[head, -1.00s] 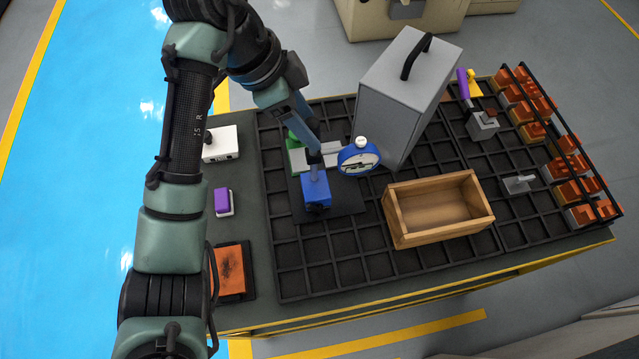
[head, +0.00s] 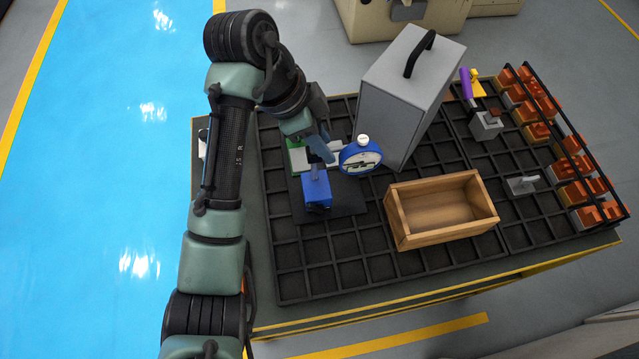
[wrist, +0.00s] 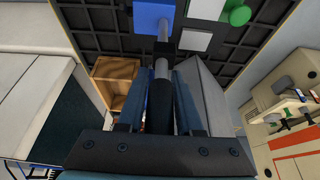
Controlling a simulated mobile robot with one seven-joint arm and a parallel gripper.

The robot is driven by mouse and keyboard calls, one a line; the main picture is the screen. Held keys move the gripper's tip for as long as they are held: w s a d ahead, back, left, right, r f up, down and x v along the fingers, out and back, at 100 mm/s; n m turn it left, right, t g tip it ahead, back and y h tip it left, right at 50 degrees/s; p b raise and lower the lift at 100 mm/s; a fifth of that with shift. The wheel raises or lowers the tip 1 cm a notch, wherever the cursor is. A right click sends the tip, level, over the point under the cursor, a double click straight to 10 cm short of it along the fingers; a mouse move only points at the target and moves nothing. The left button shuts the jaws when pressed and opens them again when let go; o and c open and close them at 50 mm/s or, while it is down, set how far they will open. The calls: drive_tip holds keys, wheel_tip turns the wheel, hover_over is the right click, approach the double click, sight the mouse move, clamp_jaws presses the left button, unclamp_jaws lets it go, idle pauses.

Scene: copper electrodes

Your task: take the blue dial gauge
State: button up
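The blue dial gauge (head: 360,158), with a pale face and white cap, hangs on a stand with a blue base block (head: 317,190) on a dark plate. My gripper (head: 322,152) is above the stand, just left of the gauge. In the wrist view my gripper (wrist: 159,82) has its fingers apart, one on each side of the stand's post (wrist: 161,72). I cannot tell whether they touch it. The gauge is mostly hidden there behind the post and fingers. The blue base (wrist: 153,14) shows at the top.
A tall grey case (head: 402,95) with a black handle stands close behind and right of the gauge. An open wooden box (head: 440,237) lies in front right. A rack of orange-topped blocks (head: 560,150) lines the right edge. Some grid cells on the dark tray (head: 340,275) are empty.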

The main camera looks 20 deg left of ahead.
clamp_jaws()
idle(1.0)
drive_tip(key=shift+w+r, duration=0.1)
drive_tip(key=shift+r, duration=0.1)
